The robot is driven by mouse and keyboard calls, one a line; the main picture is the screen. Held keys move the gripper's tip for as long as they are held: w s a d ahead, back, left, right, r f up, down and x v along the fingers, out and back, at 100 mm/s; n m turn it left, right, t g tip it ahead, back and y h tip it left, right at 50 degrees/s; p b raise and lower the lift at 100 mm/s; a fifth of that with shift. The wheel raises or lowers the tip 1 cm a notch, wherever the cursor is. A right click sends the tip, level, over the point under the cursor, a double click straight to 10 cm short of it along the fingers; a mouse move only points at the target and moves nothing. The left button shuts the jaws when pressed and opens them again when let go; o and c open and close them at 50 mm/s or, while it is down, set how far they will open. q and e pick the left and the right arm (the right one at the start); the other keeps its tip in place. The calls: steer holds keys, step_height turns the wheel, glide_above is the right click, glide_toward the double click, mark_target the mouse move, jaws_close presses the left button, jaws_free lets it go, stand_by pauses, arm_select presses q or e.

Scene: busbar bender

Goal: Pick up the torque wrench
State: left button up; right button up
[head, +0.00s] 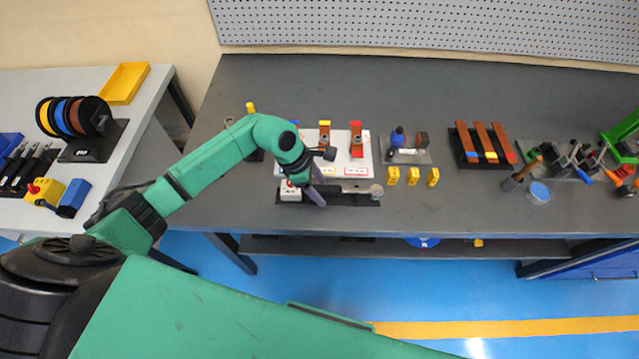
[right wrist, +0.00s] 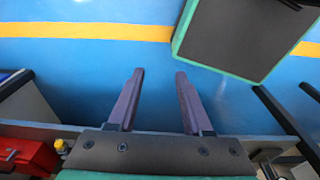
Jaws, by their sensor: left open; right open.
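The torque wrench (head: 352,189) appears to be the long metal tool with a round end, lying on a black holder (head: 350,205) near the front edge of the dark workbench. My left gripper (head: 315,195) is over the left part of this holder, pointing down, and it hides part of the tool. The gripper is open, and I cannot tell whether its fingers are around the tool. My right gripper (right wrist: 159,74) is open and empty in the right wrist view, above the blue floor.
A white board (head: 341,147) with copper pieces lies just behind the holder. Several yellow blocks (head: 413,176) stand to its right. A black rack with copper bars (head: 478,140) is farther right. A pale side table (head: 88,85) with coloured spools stands at the left.

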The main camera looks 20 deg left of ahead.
arm_select(q)
steer(key=shift+f, duration=0.2)
jaws_close()
steer(key=shift+w+r, duration=0.1)
steer(key=shift+r, duration=0.05)
